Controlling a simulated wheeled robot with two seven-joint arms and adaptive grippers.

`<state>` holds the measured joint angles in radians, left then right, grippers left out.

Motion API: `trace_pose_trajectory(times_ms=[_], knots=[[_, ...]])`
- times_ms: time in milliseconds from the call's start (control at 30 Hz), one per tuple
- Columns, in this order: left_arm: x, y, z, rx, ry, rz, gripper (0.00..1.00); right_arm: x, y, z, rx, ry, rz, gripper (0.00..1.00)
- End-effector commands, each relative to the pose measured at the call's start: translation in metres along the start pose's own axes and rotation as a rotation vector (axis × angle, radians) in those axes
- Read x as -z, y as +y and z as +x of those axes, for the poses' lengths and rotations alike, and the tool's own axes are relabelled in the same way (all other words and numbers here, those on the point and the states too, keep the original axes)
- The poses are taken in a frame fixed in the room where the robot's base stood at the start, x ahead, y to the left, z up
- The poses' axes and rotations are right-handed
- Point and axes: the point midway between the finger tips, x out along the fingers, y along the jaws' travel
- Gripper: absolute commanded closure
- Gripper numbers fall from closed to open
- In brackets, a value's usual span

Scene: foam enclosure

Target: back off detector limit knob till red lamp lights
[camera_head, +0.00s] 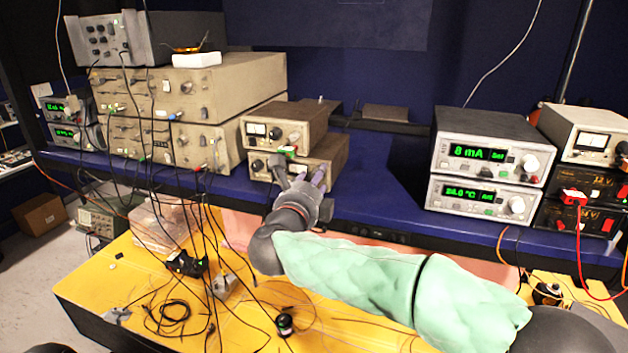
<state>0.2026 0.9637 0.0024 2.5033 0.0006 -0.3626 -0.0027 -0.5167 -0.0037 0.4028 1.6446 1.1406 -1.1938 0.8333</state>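Two small beige instruments are stacked at the back centre: an upper one (284,126) with a meter and knobs, and a lower one (335,150) partly behind my gripper. A dark knob (257,165) shows on the lower one's left front. I cannot read labels, so I cannot tell which knob is the detector limit knob. A small red spot shows on the upper front; I cannot tell whether it is a lit lamp. My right gripper (299,172) is in front of the lower unit, fingers apart, hiding part of its panel. Contact with a knob cannot be seen. My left gripper is out of view.
Stacked beige instruments (228,89) with hanging cables stand at left. Two units with green displays, the upper reading 8 mA (490,140), stand at right, beside red-cabled boxes (577,196). Loose cables (170,312) and small parts lie on the yellow surface (95,288) below the blue bench.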

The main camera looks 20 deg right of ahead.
Motion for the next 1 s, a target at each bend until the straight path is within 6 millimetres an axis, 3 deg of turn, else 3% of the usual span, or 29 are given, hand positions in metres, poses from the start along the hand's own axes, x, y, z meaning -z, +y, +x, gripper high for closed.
trace_pose_trajectory(times_ms=[33,200,633,1000], knots=[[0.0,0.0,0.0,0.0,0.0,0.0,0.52,0.0,0.0,0.0,0.0,0.0,0.0,0.55],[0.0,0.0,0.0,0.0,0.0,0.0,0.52,0.0,0.0,0.0,0.0,0.0,0.0,1.0],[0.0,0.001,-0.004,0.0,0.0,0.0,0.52,0.0,-0.001,0.0,-0.003,0.002,-0.061,1.0],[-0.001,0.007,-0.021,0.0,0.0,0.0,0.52,-0.001,-0.002,0.0,-0.015,0.009,-0.327,1.0]])
